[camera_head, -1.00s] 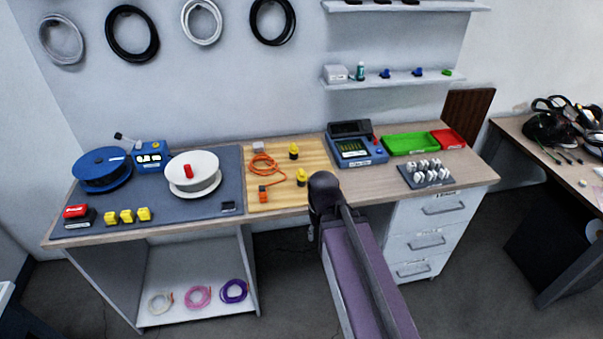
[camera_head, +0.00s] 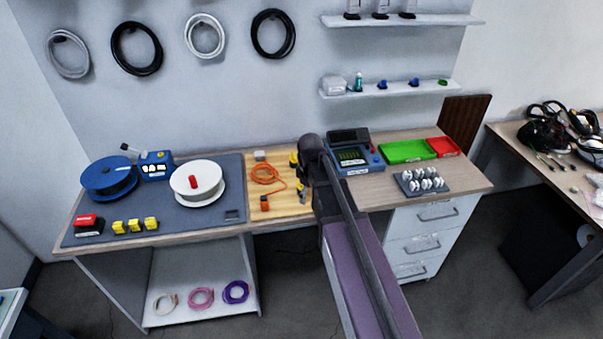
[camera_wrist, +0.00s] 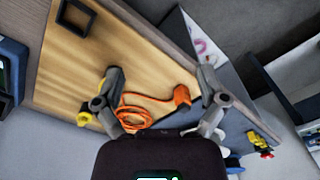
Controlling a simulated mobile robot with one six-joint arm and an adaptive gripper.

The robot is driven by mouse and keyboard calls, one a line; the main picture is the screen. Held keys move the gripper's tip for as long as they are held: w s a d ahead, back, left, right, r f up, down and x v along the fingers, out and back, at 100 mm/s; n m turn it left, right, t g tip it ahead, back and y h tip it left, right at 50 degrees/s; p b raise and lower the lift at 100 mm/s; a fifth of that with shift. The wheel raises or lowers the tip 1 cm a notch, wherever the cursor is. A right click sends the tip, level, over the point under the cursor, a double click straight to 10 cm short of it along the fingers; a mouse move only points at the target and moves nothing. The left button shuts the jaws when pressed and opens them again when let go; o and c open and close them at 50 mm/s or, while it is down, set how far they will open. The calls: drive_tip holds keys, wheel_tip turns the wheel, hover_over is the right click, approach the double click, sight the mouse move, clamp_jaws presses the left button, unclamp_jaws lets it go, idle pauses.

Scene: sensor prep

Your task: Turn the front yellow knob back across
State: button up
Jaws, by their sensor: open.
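The front yellow knob (camera_head: 301,185) stands on the light wooden board (camera_head: 285,207) and is partly covered by my gripper in the head view. The back yellow knob (camera_head: 293,160) is behind it, close to my wrist. My gripper (camera_head: 303,191) is open and low over the board, right at the front knob. In the wrist view my open gripper (camera_wrist: 162,76) has its fingers spread wide. A yellow knob (camera_wrist: 84,117), seemingly the back one, shows outside the left finger. The front knob is not clear there and may be hidden by that finger. I cannot tell contact.
An orange cable (camera_head: 266,175) and its orange plug (camera_head: 264,203) lie left of the knobs. A blue tester (camera_head: 357,160) stands to the right, near my arm. White (camera_head: 197,184) and blue (camera_head: 108,178) spools and yellow blocks (camera_head: 135,226) occupy the dark mat.

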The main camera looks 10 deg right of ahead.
drive_tip(key=w+r+n+p, duration=0.3)
drive_tip(key=w+n, duration=0.1)
drive_tip(key=w, duration=0.3)
drive_tip(key=w+r+n+p, duration=0.3)
drive_tip(key=w+r+n, duration=0.1)
drive_tip(key=w, duration=0.3)
drive_tip(key=shift+w+d+n, duration=0.15)
drive_tip(key=shift+n, duration=0.35)
drive_tip(key=shift+f, duration=0.15)
wheel_tip(320, 180, down, 14)
drive_tip(key=b, duration=1.3)
drive_tip(key=shift+r+b, duration=0.25)
drive_tip(key=shift+b, duration=0.15)
drive_tip(key=c, duration=1.2)
